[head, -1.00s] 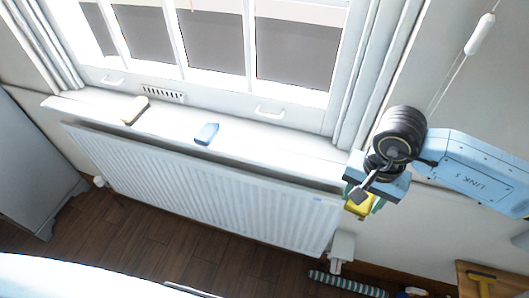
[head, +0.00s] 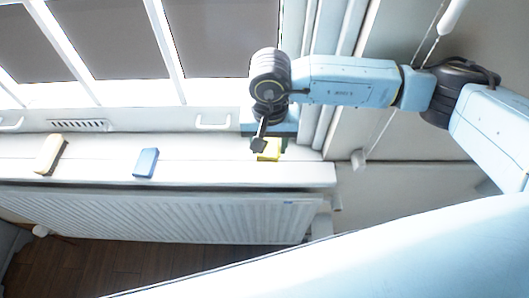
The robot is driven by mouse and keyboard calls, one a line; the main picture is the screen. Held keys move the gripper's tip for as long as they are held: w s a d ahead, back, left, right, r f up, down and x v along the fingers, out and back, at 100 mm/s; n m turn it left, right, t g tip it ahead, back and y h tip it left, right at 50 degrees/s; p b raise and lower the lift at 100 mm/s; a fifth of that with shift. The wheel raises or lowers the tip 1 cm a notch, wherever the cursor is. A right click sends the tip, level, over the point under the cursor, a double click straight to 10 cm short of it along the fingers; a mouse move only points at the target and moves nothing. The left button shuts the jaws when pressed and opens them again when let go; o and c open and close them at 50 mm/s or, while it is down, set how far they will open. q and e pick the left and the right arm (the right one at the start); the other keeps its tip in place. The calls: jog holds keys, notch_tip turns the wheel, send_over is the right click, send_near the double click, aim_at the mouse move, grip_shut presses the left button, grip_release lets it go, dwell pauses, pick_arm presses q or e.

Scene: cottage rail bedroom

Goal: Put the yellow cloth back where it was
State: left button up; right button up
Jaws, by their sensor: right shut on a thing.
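The yellow cloth (head: 269,150) shows as a small yellow patch at the right end of the white window sill (head: 205,160). My right gripper (head: 264,143) is above that end of the sill, shut on the cloth. The gripper's own body hides much of the cloth, and I cannot tell whether the cloth touches the sill. My left gripper is not in view.
A white radiator (head: 160,215) is below the sill. The sill between blue block and gripper is clear.

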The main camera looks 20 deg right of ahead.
jog(key=b, duration=0.2)
send_over(269, 172)
notch_tip(269, 172, down, 5)
jog(key=shift+s+r, duration=0.1)
notch_tip(269, 172, down, 3)
jog(key=shift+f+b, duration=0.1)
jog(key=shift+b, duration=0.55)
jog(key=shift+f, duration=0.25)
jog(key=o, duration=0.9)
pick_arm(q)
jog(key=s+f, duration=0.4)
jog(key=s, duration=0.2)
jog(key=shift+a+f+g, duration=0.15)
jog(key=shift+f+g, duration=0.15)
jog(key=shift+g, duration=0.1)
